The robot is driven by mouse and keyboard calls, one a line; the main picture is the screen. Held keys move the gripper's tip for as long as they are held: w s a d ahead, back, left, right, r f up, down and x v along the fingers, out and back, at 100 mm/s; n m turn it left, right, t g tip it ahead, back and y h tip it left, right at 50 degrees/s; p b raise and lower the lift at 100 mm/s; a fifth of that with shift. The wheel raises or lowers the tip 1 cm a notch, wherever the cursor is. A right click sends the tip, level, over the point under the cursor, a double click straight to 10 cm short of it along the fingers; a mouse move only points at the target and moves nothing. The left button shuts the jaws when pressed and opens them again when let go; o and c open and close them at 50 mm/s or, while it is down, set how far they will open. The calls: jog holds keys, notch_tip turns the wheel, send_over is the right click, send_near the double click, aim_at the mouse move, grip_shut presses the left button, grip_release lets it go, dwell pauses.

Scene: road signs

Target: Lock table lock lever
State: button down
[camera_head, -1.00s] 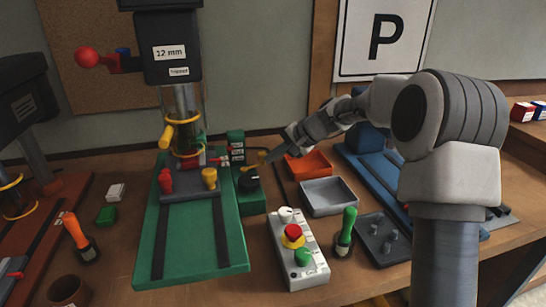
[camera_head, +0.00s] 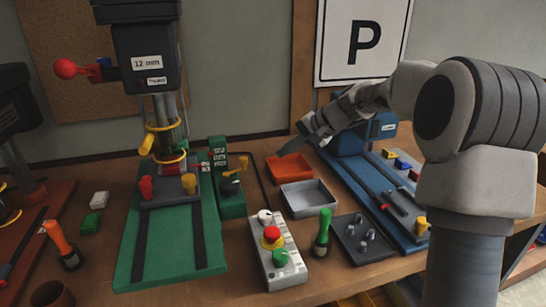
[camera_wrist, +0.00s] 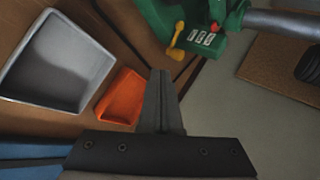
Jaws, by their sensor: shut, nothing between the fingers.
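A yellow lever (camera_head: 238,168) sticks up from the green control block (camera_head: 227,193) beside the green drill press, above a black knob (camera_head: 230,186). Small white labels (camera_head: 219,160) are stacked next to it. The wrist view shows the yellow lever (camera_wrist: 176,42) and the labels (camera_wrist: 203,38) beyond the fingertips. I cannot read which lever is the table lock. Another yellow handle (camera_head: 147,144) is on the press column. My gripper (camera_head: 283,153) is shut and empty, apart from and to the right of the yellow lever; its closed fingers (camera_wrist: 160,80) show in the wrist view.
An orange tray (camera_head: 289,169) and a grey tray (camera_head: 310,198) lie below and near my gripper. A button box (camera_head: 275,250), a green-handled tool (camera_head: 323,232) and a dark tray (camera_head: 362,240) are in front. A blue machine (camera_head: 350,142) stands right.

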jog(key=shift+v, duration=1)
jog(key=s+d+r+n+h+p, duration=0.1)
jog(key=s+r+n+h+p, duration=0.1)
jog(key=s, duration=1)
jog(key=s+d+r+n+h+p, duration=0.1)
jog(key=s+r+n+h+p, duration=0.1)
jog(key=s, duration=1)
jog(key=s+d+r+n+h+p, duration=0.2)
jog(key=s+r+n+h+p, duration=0.1)
jog(key=s, duration=0.9)
jog(key=shift+r+h+p, duration=0.3)
jog(key=shift+r+p, duration=0.6)
jog(key=shift+p, duration=0.05)
